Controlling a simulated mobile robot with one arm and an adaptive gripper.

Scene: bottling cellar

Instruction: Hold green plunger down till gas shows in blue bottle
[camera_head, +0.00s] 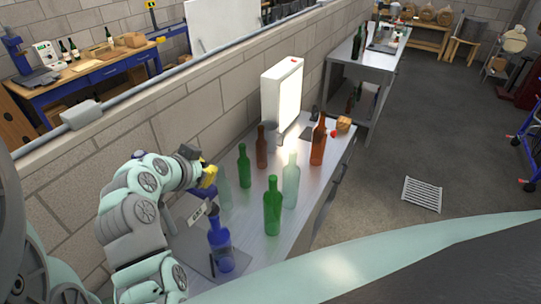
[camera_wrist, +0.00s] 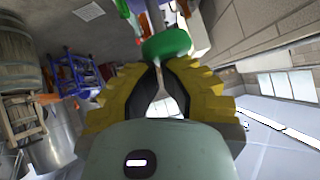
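The blue bottle (camera_head: 221,252) stands upright at the near left end of the metal bench, with a paler patch low in it. I cannot tell whether that patch is gas. My gripper (camera_head: 208,180) is above the bench's left side, behind and higher than the blue bottle. In the wrist view, its yellow-padded fingers (camera_wrist: 168,75) curve toward each other with a narrow gap between them. A green rounded piece (camera_wrist: 167,44), which looks like the plunger, shows at the fingertips. Whether the fingers touch or grip it is unclear. The plunger cannot be made out in the head view.
Green bottles (camera_head: 272,207) (camera_head: 244,166), a clear bottle (camera_head: 290,180) and brown bottles (camera_head: 318,142) (camera_head: 261,147) stand on the bench (camera_head: 285,240). A lit white panel (camera_head: 282,95) stands behind. A block wall (camera_head: 150,118) runs along the back. The floor at right is open around a drain grate (camera_head: 422,194).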

